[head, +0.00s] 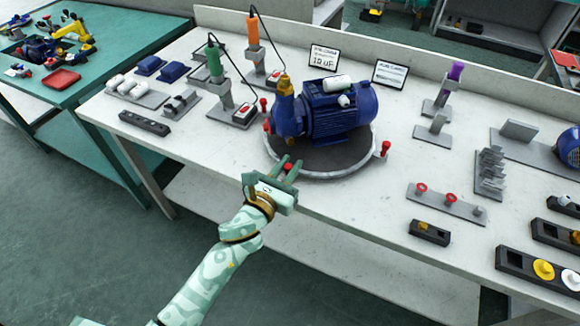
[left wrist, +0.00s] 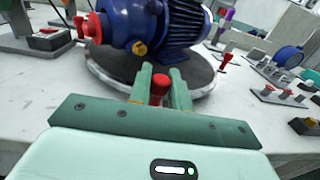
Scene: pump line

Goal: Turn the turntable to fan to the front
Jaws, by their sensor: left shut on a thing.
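The turntable (head: 345,158) is a dark round plate with a light rim on the workbench. A blue pump with a ribbed motor (head: 340,108) stands on it, its brass-topped pump end at the left and the motor's far end at the right. Red knobs stand around the rim, one at the right (head: 385,148). My left gripper (head: 286,165) is at the front rim, shut on a red knob (left wrist: 159,88), which shows between its fingers in the left wrist view. The turntable rim (left wrist: 200,92) lies just beyond the fingers. My right gripper is not in view.
Green (head: 215,62) and orange (head: 252,30) tools on stands are behind left of the turntable. A rack with red rings (head: 447,203) and a small dark tray (head: 429,232) lie to the right. The bench front beside the turntable is clear.

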